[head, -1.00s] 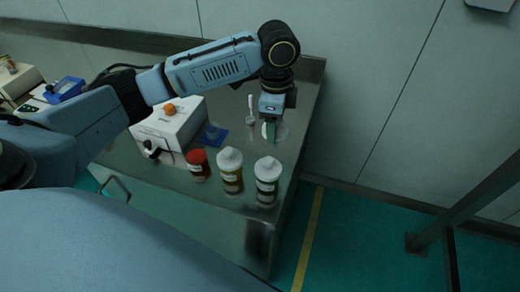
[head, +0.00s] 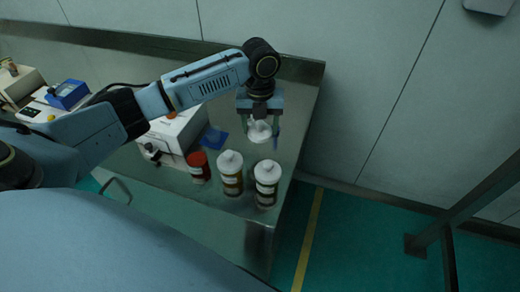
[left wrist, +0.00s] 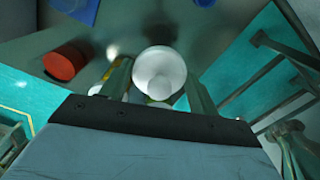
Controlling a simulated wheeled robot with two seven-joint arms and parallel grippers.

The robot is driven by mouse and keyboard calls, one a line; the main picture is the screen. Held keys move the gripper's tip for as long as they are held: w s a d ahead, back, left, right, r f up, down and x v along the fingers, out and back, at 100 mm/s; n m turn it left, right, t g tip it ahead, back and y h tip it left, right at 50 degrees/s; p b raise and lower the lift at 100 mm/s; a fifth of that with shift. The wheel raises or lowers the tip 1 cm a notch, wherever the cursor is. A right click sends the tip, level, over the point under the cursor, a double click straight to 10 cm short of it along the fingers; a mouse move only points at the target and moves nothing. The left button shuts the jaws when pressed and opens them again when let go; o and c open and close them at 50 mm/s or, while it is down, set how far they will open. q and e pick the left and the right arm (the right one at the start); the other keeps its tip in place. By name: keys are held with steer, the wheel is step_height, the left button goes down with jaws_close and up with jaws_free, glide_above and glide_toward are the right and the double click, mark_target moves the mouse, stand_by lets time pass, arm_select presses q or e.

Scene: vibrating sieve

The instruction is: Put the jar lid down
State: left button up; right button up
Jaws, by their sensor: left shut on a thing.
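My left gripper (head: 260,126) is above the far right part of the metal table, with its fingers pointing down. It is shut on a white lid (head: 258,131), which shows between the two fingers. In the left wrist view a white round piece with a smaller round knob (left wrist: 160,72) lies between the fingers. Two jars with white conical tops, a left one (head: 230,173) and a right one (head: 267,184), stand upright nearer to me. A red-topped jar (head: 198,166) stands to their left. The contact between lid and table cannot be told. My right gripper is out of view.
A white box device (head: 174,132) and a flat blue square (head: 213,138) are left of the gripper. The metal table (head: 296,112) has bare room right of the gripper, up to its right edge. A wall stands behind.

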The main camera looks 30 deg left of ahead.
mark_target(260, 122)
arm_select(q)
step_height(260, 122, down, 8)
steer(key=shift+f, duration=0.15)
stand_by(0.3)
steer(key=o, duration=0.9)
steer(key=shift+f, duration=0.1)
steer(key=shift+o, duration=0.2)
step_height(260, 122, up, 12)
steer(key=shift+r, duration=0.2)
